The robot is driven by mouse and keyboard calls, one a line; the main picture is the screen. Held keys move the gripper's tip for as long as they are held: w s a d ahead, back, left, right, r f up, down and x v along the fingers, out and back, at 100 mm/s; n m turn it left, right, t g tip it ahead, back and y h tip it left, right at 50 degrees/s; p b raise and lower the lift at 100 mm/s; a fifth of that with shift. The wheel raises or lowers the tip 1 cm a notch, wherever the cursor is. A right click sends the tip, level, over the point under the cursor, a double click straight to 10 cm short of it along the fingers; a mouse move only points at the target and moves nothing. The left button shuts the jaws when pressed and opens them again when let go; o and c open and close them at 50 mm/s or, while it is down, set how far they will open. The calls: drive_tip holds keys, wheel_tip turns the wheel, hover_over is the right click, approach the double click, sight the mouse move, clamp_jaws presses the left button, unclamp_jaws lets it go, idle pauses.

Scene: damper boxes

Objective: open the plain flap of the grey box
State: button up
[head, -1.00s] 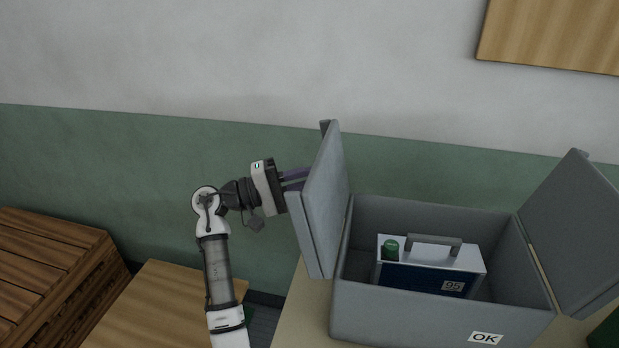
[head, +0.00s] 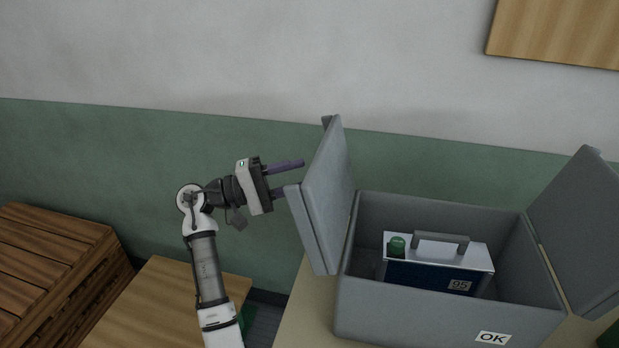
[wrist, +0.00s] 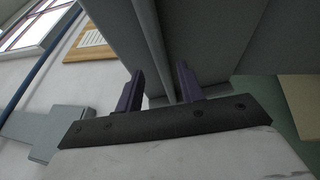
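The grey box (head: 445,310) stands on a table at the right in the head view, with an "OK" label on its front. Its left flap (head: 326,200) stands raised and open, close to upright. Its right flap (head: 585,235) is raised and leans outward. I cannot tell for sure which flap is the plain one. My gripper (head: 293,177) is just left of the left flap, with its two purple fingers apart and nothing between them. In the wrist view the open fingers (wrist: 160,88) point toward a grey panel (wrist: 195,35).
Inside the box sits a white and blue case (head: 437,265) with a handle, a green knob and a "95" label. A slatted wooden crate (head: 55,270) is at the far left, with a wooden top (head: 165,300) beside it. The green-and-white wall is behind.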

drive_tip(key=b+v, duration=0.2)
drive_tip(key=v, duration=0.7)
drive_tip(key=shift+a+b, duration=0.4)
drive_tip(key=shift+f, duration=0.1)
